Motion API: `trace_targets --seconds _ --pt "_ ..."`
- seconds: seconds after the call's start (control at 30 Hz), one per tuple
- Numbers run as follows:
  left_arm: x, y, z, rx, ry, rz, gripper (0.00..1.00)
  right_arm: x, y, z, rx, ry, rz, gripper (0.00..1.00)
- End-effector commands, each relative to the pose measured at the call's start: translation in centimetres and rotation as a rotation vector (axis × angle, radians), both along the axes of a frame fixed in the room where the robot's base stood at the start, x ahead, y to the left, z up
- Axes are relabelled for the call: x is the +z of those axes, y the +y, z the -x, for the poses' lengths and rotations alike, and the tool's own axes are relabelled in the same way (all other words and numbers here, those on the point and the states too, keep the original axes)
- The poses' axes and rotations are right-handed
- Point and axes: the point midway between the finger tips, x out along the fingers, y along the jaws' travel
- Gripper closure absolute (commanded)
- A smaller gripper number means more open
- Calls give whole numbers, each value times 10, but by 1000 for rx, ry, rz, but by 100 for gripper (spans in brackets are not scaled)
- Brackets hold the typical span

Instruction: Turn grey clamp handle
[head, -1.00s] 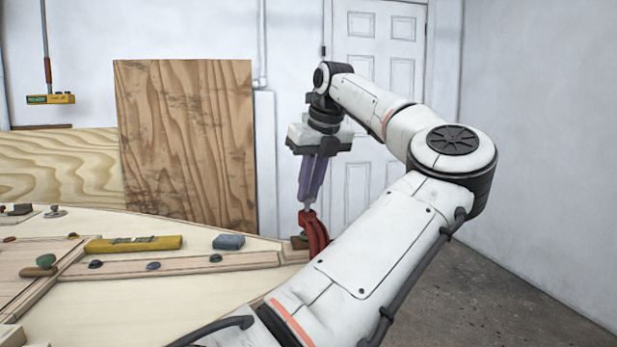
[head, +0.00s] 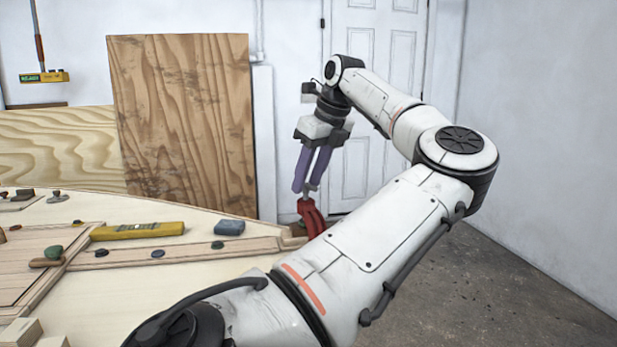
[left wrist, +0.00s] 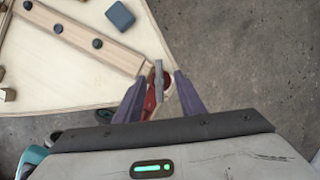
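The red clamp (head: 312,217) stands at the right end of the wooden strip on the plywood panel's edge. Its grey handle (head: 308,191) is at its top, just below my left gripper (head: 305,187). In the left wrist view the grey handle (left wrist: 159,76) is a short bar over the red clamp (left wrist: 150,100). The purple fingers of my left gripper (left wrist: 157,92) are apart, one on each side of the clamp, with visible gaps to the handle. Part of the clamp's lower body is hidden behind my arm in the head view. My right gripper is not in view.
A yellow level (head: 137,231) and a blue-grey block (head: 230,228) lie on the panel (head: 120,206) left of the clamp. A brown plywood sheet (head: 182,125) stands behind. Open concrete floor (head: 500,290) lies to the right.

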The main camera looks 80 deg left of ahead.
Motion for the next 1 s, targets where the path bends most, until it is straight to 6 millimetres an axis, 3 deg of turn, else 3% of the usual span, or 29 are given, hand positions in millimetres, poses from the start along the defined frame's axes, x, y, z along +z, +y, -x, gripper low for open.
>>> trace_targets --seconds 0.27,0.7,1.0 --pt "10 -3 -2 -1 0 0 64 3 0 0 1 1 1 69" --pt "83 -27 -19 -3 0 -1 64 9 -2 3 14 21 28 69" --pt "96 -33 -22 0 1 0 64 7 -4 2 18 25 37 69"
